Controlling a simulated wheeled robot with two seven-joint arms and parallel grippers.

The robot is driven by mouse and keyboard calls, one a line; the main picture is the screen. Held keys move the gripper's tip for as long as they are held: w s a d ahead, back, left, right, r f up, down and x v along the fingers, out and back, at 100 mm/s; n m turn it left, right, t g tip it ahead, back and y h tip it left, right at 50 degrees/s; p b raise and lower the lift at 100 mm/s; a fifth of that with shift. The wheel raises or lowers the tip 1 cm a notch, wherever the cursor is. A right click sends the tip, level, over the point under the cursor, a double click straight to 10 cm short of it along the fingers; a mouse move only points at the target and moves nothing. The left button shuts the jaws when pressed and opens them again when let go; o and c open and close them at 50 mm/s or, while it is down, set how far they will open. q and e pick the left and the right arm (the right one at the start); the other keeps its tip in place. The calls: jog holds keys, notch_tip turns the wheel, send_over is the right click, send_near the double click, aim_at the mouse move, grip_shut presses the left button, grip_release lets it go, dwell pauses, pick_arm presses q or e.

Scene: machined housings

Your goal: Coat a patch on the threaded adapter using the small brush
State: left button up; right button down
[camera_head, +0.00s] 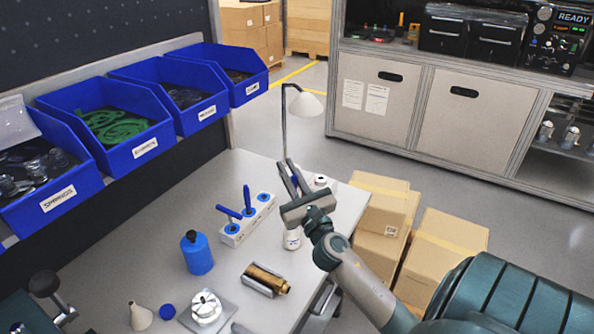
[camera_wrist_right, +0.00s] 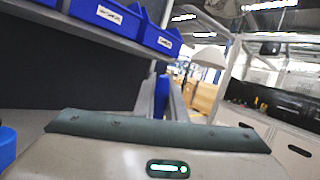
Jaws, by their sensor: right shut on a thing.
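My right gripper (camera_head: 289,176) is above the far right part of the table, its fingers pointing away. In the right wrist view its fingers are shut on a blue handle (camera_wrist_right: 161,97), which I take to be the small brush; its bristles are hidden. The brass threaded adapter (camera_head: 268,279) lies on its side in a grey holder near the table's front, well apart from the gripper. A white rack (camera_head: 240,231) behind it holds blue-handled tools (camera_head: 247,199), (camera_head: 229,212); its far hole looks empty. My left gripper is not in view.
A blue bottle (camera_head: 197,254), a silver housing (camera_head: 206,307), a pale cone (camera_head: 140,316) and a blue cap (camera_head: 167,312) stand left of the adapter. A white jar (camera_head: 292,240) stands below the right gripper. A lamp (camera_head: 305,104) rises behind. Blue bins (camera_head: 130,150) line the left.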

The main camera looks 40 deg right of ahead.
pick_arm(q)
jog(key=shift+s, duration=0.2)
pick_arm(e)
jog(key=shift+w+a, duration=0.25)
jog(key=shift+a, duration=0.15)
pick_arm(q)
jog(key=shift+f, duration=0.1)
pick_arm(e)
jog(key=shift+f, duration=0.1)
pick_arm(q)
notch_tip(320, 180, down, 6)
jog(key=b, duration=0.6)
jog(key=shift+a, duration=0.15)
pick_arm(e)
notch_tip(320, 180, down, 6)
jog(key=shift+r, duration=0.1)
pick_arm(q)
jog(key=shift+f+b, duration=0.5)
jog(key=shift+b, duration=0.15)
pick_arm(e)
jog(key=shift+f, duration=0.65)
jog(key=shift+f, duration=0.1)
dwell(1.4)
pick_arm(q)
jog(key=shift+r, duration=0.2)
